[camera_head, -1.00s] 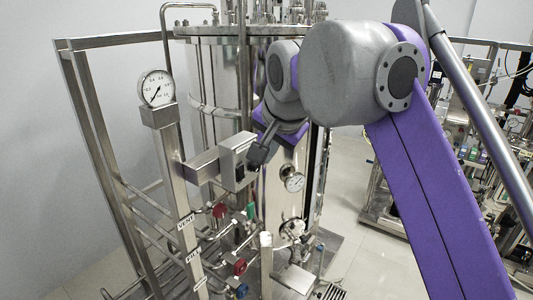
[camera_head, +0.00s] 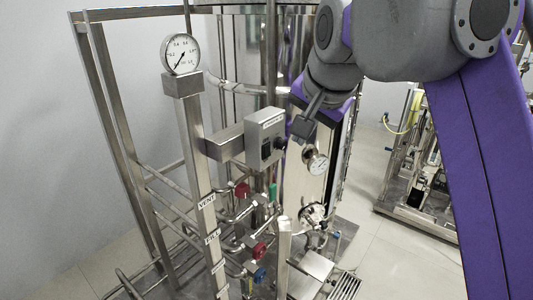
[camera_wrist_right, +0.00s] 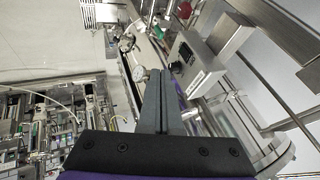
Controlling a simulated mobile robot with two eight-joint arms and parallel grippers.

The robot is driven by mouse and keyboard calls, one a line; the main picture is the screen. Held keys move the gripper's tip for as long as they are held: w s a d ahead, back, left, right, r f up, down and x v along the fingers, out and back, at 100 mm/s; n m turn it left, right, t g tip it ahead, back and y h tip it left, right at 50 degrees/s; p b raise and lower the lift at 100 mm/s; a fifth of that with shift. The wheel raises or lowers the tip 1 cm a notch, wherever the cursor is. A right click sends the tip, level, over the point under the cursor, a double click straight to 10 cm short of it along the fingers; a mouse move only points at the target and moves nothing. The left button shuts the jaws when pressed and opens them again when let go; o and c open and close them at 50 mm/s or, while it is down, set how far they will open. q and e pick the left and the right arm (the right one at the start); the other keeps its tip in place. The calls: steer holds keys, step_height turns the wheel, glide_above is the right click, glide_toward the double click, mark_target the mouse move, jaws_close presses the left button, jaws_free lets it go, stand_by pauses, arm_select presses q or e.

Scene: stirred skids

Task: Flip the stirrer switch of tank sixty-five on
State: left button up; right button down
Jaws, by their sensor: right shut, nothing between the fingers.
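A steel switch box (camera_head: 262,129) sits on a bracket arm from the gauge post, in front of the steel tank (camera_head: 238,62). Its face carries dark controls (camera_head: 266,150); the switch position is too small to tell. The box also shows in the right wrist view (camera_wrist_right: 204,73), with its dark controls beyond my fingers. My right gripper (camera_head: 302,128) is shut and empty, to the right of the box face with a gap between. Its closed fingers show in the right wrist view (camera_wrist_right: 163,78). No tank number is readable. My left gripper is not in view.
A pressure gauge (camera_head: 180,54) tops the labelled post. A smaller gauge (camera_head: 316,162) sits on the tank side below my gripper. Red and blue valve handles (camera_head: 259,250) and pipes crowd the area below the box. Another skid (camera_head: 420,185) stands at right, across open floor (camera_head: 372,155).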

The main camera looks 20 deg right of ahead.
mark_target(268, 151)
steer(key=shift+w+a+f+b, duration=0.2)
steer(key=shift+w+f+b, duration=0.1)
steer(key=shift+w+f, duration=1.2)
steer(key=shift+w+a+f+b, duration=0.15)
steer(key=shift+w+f+b, duration=0.15)
steer(key=shift+w+f, duration=1.2)
steer(key=shift+w+a+f+b, duration=0.2)
steer(key=shift+w+f+b, duration=0.1)
steer(key=shift+w+f, duration=1.15)
steer(key=shift+w+r, duration=0.1)
steer(key=shift+w+a, duration=0.1)
